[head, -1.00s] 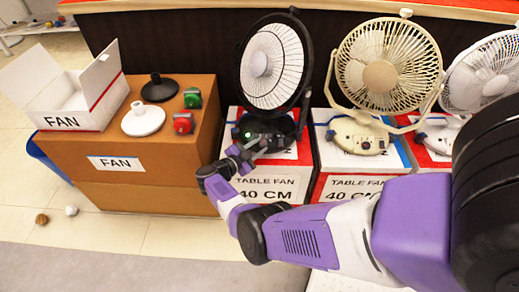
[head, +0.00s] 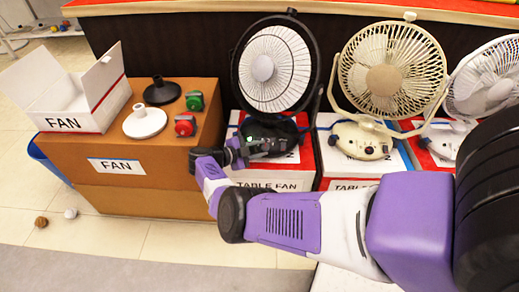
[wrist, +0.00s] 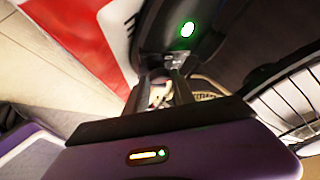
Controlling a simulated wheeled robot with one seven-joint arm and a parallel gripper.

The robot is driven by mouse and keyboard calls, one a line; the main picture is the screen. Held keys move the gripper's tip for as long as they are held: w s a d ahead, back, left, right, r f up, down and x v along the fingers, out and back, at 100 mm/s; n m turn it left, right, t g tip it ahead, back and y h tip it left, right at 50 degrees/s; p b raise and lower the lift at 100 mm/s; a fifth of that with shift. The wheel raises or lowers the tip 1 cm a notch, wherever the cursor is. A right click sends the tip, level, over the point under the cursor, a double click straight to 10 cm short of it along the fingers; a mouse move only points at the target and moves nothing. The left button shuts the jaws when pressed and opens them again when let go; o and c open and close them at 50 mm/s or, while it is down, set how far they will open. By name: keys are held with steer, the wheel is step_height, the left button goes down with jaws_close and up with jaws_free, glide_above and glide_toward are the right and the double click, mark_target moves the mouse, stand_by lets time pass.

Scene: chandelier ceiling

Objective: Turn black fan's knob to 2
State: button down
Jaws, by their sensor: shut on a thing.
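The black fan (head: 262,68) stands on a red and white box, left of the cream fan. My gripper (head: 264,147) is at the front of the black fan's base, where the arm hides part of it. In the wrist view, my gripper (wrist: 174,62) has its fingers close together at the dark base, just below a lit green-white spot (wrist: 187,29). The fingers are shut on the knob, which they mostly hide. The knob's number marks cannot be read.
A cream fan (head: 385,80) and a white fan (head: 485,85) stand to the right on boxes. At left, a brown box (head: 150,190) carries an open white box (head: 72,95), round bases and red and green parts. Two small balls lie on the floor.

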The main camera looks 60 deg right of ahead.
steer(key=shift+f, duration=0.15)
steer(key=c, duration=1.1)
jaws_free()
steer(key=shift+o, duration=0.2)
